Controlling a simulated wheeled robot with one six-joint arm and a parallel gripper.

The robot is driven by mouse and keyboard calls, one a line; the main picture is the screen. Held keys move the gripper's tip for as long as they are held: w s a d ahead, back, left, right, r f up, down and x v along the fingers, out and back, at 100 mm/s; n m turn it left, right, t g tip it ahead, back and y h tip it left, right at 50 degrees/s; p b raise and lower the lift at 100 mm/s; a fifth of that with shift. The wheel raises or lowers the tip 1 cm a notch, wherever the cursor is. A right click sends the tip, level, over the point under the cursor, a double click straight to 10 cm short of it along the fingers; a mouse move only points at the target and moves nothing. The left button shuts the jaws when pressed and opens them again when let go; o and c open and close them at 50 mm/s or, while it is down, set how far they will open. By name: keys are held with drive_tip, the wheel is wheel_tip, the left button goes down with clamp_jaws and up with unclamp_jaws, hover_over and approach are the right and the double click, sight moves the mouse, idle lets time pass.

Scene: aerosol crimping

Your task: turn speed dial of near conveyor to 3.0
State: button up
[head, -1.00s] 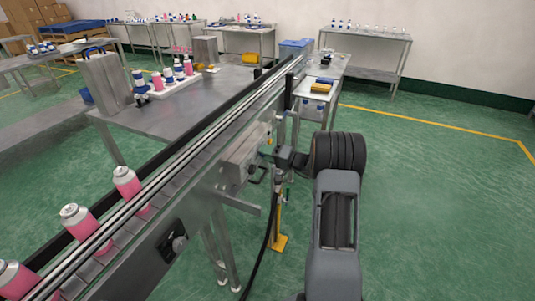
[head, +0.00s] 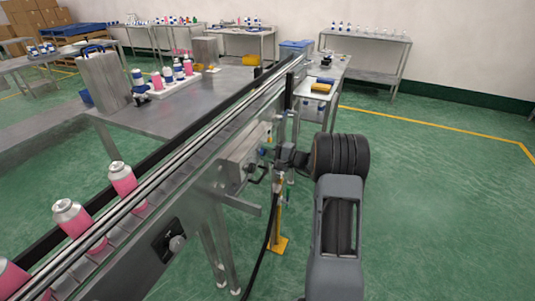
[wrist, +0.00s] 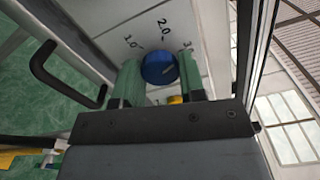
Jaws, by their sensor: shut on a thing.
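The 30 is partly cut off by a finger. A faint short line shows on the dial's right part; I cannot read its setting surely. My gripper (wrist: 158,82) is shut on the dial, with one green finger on each side. In the head view my gripper (head: 287,157) is at the side of the near conveyor (head: 205,195), by its grey control box (head: 243,158). The dial is not clear there.
A black bar handle (wrist: 60,75) stands left of the dial in the wrist view. Pink cans (head: 122,179) stand on the conveyor. A grey knob (head: 177,243) on a black plate is on its near side. A yellow-based post (head: 278,242) stands below my gripper. Floor to the right is clear.

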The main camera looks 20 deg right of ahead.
drive_tip(key=shift+m+p, duration=0.3)
drive_tip(key=shift+m, duration=2)
drive_tip(key=o, duration=0.9)
drive_tip(key=shift+d, duration=0.1)
drive_tip(key=v, duration=1.3)
drive_tip(key=shift+s+d, duration=0.2)
drive_tip(key=shift+s, duration=0.1)
drive_tip(key=shift+m, duration=0.3)
